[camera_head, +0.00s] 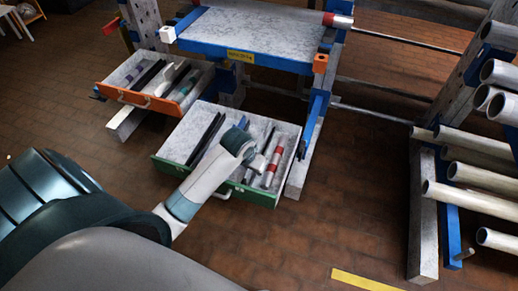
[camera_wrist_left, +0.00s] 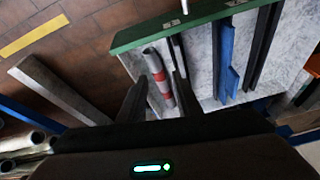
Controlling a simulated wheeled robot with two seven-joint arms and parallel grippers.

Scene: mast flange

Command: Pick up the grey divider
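The green-fronted drawer (camera_head: 215,180) is pulled out, with several long parts lying in it. I cannot tell for certain which part is the grey divider. A grey tube with a red band (camera_wrist_left: 158,75) lies near the drawer's right side in the head view (camera_head: 273,166). My left gripper (camera_wrist_left: 160,79) is over the drawer, its two dark fingers apart on either side of the tube in the wrist view. Contact cannot be seen. Dark bars (camera_wrist_left: 262,45) and a blue strip (camera_wrist_left: 226,60) lie beside it. My left wrist hides part of the drawer in the head view. My right gripper is not in view.
An orange-fronted drawer (camera_head: 137,97) stands open at the left, also holding parts. A blue-edged worktop (camera_head: 250,36) is above the drawers. A rack of pale pipes (camera_head: 465,172) stands at the right. The brick floor between is clear, with a yellow strip (camera_head: 365,281).

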